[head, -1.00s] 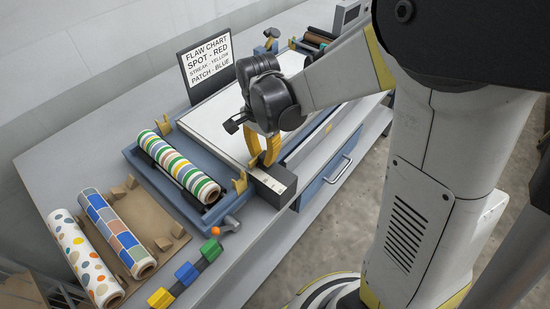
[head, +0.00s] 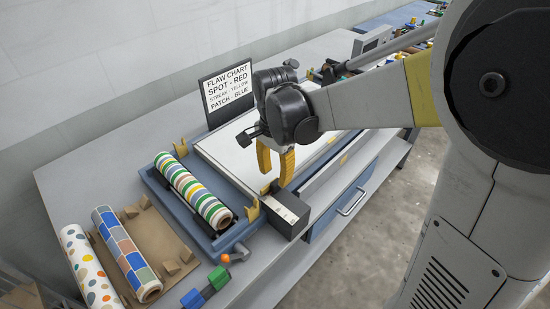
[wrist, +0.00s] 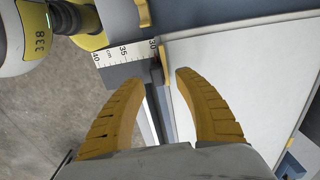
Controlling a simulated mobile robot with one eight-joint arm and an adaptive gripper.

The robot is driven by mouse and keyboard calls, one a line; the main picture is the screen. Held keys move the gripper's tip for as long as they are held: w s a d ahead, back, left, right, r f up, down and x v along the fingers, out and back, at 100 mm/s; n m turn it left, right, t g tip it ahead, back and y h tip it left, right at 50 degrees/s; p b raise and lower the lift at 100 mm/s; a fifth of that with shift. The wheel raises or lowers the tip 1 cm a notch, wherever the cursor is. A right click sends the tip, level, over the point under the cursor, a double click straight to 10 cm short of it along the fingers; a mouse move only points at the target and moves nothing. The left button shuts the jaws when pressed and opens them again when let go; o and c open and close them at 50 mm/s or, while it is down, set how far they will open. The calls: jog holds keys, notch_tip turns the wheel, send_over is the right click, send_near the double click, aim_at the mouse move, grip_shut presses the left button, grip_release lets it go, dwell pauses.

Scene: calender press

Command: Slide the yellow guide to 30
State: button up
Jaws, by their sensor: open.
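The yellow guide (wrist: 164,62) is a small upright tab at the edge of the pale bed, beside the 30 end of the scale (wrist: 124,53). The scale shows 40, 35 and 30 in the wrist view. In the head view the guide (head: 265,188) is small and partly hidden near my fingers. My gripper (head: 274,177) is open and empty, with its yellow fingers pointing down over the bed's near corner. In the wrist view my gripper's (wrist: 157,78) tips lie either side of the guide's line, just short of it. I see no contact.
A striped roll (head: 193,190) lies in a blue cradle (head: 157,187) with yellow brackets (head: 253,213), close to the scale. A flaw chart (head: 228,92) stands behind. Two more patterned rolls lie at left. A drawer handle (head: 352,201) juts from the bench front.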

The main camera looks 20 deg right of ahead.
notch_tip(320, 180, up, 8)
dwell(0.5)
jog(key=n+t+b, duration=0.2)
jog(key=n+t, duration=0.2)
jog(key=n, duration=0.2)
send_near(275, 181)
jog(key=s+d+r, duration=0.2)
jog(key=s+d, duration=0.1)
jog(key=s, duration=0.1)
jog(key=s+d+f+n+t+b, duration=0.1)
jog(key=s+f+n+t, duration=0.2)
jog(key=n, duration=0.3)
jog(key=shift+s+d+f+b, duration=0.25)
jog(key=shift+s+b, duration=0.1)
jog(key=shift+s, duration=0.55)
dwell(0.3)
